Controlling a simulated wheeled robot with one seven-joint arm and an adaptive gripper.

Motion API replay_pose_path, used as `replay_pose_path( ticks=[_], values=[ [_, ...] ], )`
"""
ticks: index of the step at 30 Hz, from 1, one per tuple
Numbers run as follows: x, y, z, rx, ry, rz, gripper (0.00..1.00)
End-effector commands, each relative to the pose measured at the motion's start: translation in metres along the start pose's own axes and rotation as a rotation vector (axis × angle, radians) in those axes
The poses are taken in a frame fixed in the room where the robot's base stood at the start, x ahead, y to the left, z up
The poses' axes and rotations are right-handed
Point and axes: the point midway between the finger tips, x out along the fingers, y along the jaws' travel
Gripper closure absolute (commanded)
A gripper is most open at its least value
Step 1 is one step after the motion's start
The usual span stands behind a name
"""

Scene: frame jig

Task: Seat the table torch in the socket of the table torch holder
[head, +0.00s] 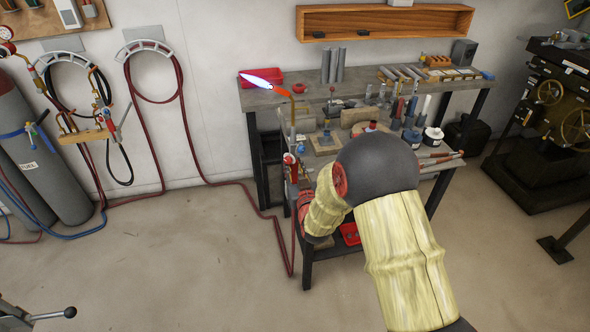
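The table torch (290,160) stands roughly upright at the left end of the workbench, with a red-and-brass body and a thin brass neck. Its neck bends left at the top, and a bright blue-white flame (262,78) points left and up. A red hose hangs from it to the floor. My arm reaches forward to the bench's left front corner. My gripper (293,180) is at the torch's lower body, mostly hidden by my own wrist, so its fingers and hold cannot be made out. I cannot pick out the torch holder or its socket for sure.
The workbench (455,84) is crowded with metal rods, blocks, a square plate (325,142), hand tools and small pots. A red case (262,77) lies behind the flame. Gas cylinders (45,165) and wall-hung hoses stand left.

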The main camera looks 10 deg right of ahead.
Motion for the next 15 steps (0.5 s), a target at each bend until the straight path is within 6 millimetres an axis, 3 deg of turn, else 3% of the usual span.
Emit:
replay_pose_path(
  ticks=[15],
  values=[
    [0.035, 0.000, -0.003, 0.000, 0.007, 0.000, 1.00]
  ],
)
